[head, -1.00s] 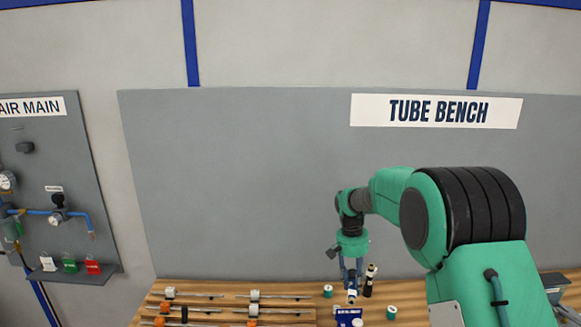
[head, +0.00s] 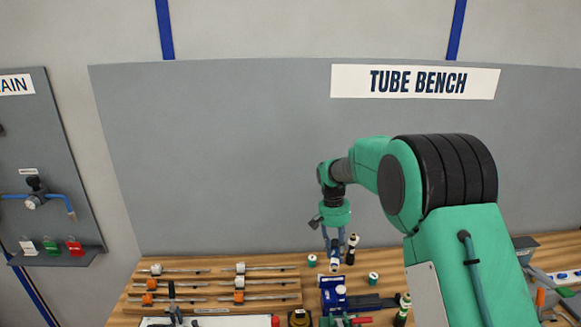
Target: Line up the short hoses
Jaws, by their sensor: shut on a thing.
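My gripper (head: 335,256) points down above the back middle of the bench. Its fingers are shut on a small white and dark piece (head: 336,268), too small to identify. The piece is in front of a black bottle and appears just above a blue fixture (head: 333,292) in the picture; I cannot tell whether they touch. A wooden rack (head: 215,303) at the left carries several thin grey rods (head: 190,270) with white collars (head: 240,267) and orange collars (head: 239,282). I cannot make out which items are the short hoses.
A green-sided spool (head: 312,260) and another spool (head: 373,278) flank the gripper, near the black bottle (head: 352,247). Bare wood lies around the spools.

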